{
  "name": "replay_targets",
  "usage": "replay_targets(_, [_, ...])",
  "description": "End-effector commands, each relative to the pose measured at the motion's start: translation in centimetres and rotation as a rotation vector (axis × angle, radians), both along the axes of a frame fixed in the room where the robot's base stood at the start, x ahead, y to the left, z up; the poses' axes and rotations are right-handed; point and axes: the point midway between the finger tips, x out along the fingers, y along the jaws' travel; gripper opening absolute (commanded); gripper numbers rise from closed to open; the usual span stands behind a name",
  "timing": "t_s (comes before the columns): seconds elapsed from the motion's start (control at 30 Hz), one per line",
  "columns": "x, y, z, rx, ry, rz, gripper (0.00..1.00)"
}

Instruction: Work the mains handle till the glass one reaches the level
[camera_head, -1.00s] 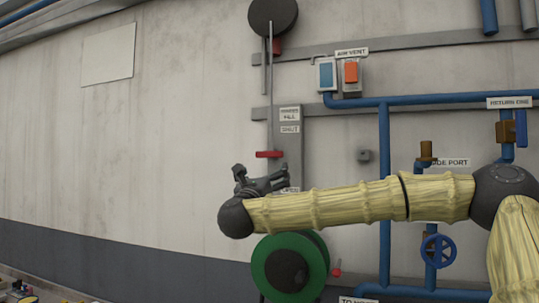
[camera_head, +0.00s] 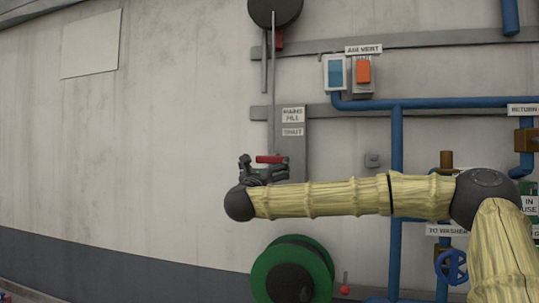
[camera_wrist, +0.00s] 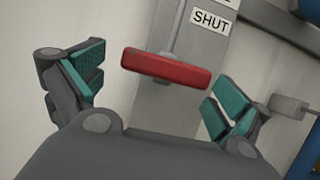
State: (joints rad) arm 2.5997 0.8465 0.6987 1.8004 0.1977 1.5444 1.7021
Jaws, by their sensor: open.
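The mains handle is a red bar (camera_head: 270,159) on a thin cord or rod (camera_head: 273,90) hanging down from a dark round wheel (camera_head: 275,8). Behind it is a grey panel (camera_head: 293,140) labelled MAINS FILL and SHUT. My gripper (camera_head: 264,168) is at the handle in the head view. In the wrist view the red bar (camera_wrist: 166,68) lies slightly tilted between the two open, green-padded fingers (camera_wrist: 150,92), ahead of them, with gaps on both sides. The jaws are open and hold nothing. I cannot make out a level mark; the lower panel is hidden by my arm.
Right of the handle are a blue-windowed box (camera_head: 335,73) and an orange switch (camera_head: 363,71) under AIR VENT. Blue pipes (camera_head: 397,160) and a blue valve wheel (camera_head: 451,266) are further right. A green reel (camera_head: 292,270) is below.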

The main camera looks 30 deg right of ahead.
Motion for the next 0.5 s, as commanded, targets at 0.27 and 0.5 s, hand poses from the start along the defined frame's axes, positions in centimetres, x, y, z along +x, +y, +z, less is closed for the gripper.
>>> replay_targets(0.27, [1.5,-1.8,1.2,-0.001,-0.001,0.0,1.0])
replay_targets(0.5, [1.8,-2.0,1.3,0.0,-0.001,0.001,1.0])
